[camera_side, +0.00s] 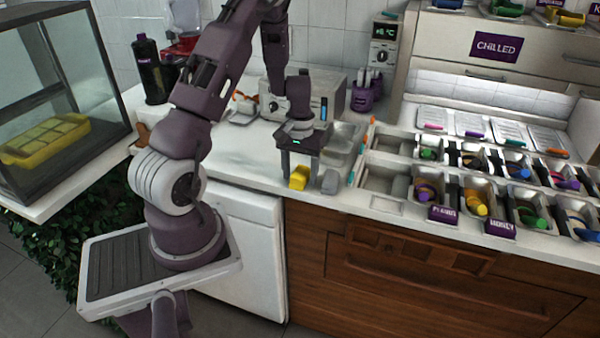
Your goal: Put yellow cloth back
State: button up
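The yellow cloth (299,178) is a small bright bundle near the front edge of the white counter. My gripper (300,175) points down over it, with its two fingers well apart, one on each side of the cloth. A small gap shows between the cloth and the right finger. I cannot tell whether the left finger touches the cloth, or whether the cloth rests on the counter.
A grey block-like item (330,182) lies just right of my gripper. Metal trays (345,140) stand behind it, and topping bins with coloured-handled tools (476,208) fill the right. A glass case (60,100) stands left. Counter left of my gripper is clear.

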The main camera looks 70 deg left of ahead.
aim_at(300, 172)
notch_tip(300, 172, up, 12)
jog(key=d+r+m+t, duration=0.2)
jog(key=d+r, duration=0.6)
jog(key=d, duration=0.1)
jog(key=s+d+r+m+t, duration=0.1)
jog(key=s+d+r+m, duration=0.2)
jog(key=s+d, duration=0.4)
jog(key=s+d+r+m+t, duration=0.2)
jog(key=s+d+r+m, duration=0.2)
jog(key=s+d, duration=0.4)
jog(key=shift+s+d+t, duration=0.15)
jog(key=shift+d+t, duration=0.05)
jog(key=shift+t, duration=0.1)
